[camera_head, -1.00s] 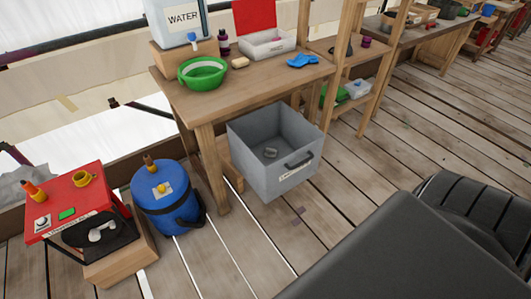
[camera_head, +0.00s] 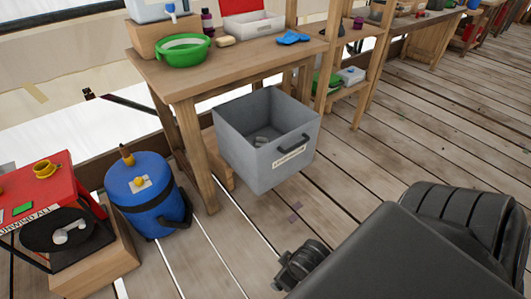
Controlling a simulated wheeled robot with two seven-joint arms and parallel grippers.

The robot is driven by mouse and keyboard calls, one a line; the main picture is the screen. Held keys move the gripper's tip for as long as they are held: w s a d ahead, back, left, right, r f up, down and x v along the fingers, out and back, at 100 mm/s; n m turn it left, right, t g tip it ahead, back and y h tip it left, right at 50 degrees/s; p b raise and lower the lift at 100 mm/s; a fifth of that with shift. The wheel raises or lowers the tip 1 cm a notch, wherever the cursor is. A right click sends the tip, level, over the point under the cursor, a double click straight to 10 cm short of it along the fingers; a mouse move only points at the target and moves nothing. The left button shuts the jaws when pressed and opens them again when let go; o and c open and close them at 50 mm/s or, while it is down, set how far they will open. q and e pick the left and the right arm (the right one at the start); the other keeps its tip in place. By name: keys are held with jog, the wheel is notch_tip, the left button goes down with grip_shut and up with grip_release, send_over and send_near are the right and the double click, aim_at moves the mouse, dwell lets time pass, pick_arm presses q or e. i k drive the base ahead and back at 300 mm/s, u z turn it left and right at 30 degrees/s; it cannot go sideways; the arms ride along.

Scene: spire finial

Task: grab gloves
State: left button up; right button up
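A bright blue item that looks like the gloves (camera_head: 293,38) lies flat on the wooden table (camera_head: 240,58), near its right end. It is small in view, so I cannot tell whether it is one glove or a pair. Neither of my grippers can be made out. Dark parts of my own body fill the lower right corner, well away from the table.
A green bowl (camera_head: 183,50), a white bin (camera_head: 249,24) and a sponge-like block (camera_head: 225,41) share the tabletop. A grey crate (camera_head: 265,165), a blue drum (camera_head: 148,200) and a red stand (camera_head: 38,190) are in front. Plank floor is clear to the right.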

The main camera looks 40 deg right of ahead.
aim_at(290, 38)
jog(key=z, duration=1.5)
